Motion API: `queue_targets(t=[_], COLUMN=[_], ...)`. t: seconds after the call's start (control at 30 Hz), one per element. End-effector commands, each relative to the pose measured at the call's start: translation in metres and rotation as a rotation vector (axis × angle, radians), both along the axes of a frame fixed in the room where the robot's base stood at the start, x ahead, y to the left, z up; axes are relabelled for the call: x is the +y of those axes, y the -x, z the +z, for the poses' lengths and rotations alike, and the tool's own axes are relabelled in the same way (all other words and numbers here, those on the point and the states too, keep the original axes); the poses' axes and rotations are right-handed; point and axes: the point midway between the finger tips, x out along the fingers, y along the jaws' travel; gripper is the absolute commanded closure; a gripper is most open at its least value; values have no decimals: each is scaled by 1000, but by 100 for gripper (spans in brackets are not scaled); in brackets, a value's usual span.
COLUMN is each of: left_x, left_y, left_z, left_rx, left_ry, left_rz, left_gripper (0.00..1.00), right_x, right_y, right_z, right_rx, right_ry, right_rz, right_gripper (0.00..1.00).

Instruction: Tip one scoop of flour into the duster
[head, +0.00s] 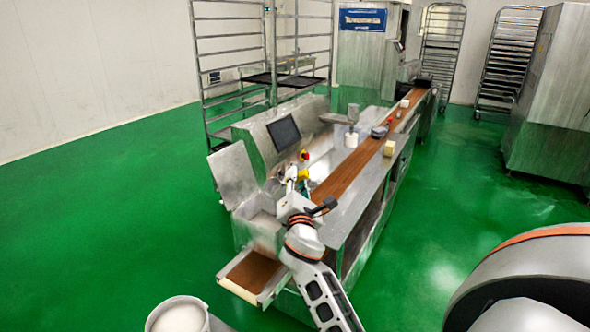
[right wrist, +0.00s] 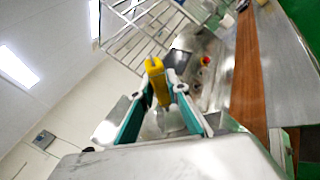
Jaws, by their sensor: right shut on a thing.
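My right gripper (head: 297,186) is over the near end of the steel machine; its arm comes up from the bottom of the head view. In the right wrist view the gripper (right wrist: 161,98) is shut on a yellow piece (right wrist: 156,80), probably the scoop's handle. The scoop's bowl and any flour in it cannot be made out. A round pale tub (head: 158,316) at the bottom edge holds something white, probably flour (head: 182,321). I cannot tell which part of the machine is the duster. My left gripper is not in view.
A grey panel (head: 234,173) stands up at the near left, beside a dark screen (head: 283,134). A rack (head: 228,75) stands behind. The green floor (head: 110,215) is clear on the left.

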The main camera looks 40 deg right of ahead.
Motion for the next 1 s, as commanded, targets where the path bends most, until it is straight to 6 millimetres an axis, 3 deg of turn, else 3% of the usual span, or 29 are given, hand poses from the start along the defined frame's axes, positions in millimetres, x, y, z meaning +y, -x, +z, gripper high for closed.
queue_targets(t=[0.13,0.47,0.77,1.0], left_x=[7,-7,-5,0], left_y=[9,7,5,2], left_z=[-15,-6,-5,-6], left_rx=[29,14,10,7], left_ry=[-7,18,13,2], left_rz=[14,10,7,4], left_gripper=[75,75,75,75], right_x=[-6,-21,-33,-32], right_y=[-1,-4,-6,-6], right_z=[1,-6,-19,5], right_rx=[10,52,104,105], right_ry=[-96,-356,-663,-664], right_rz=[1,-1,0,1], right_gripper=[100,100,100,100])
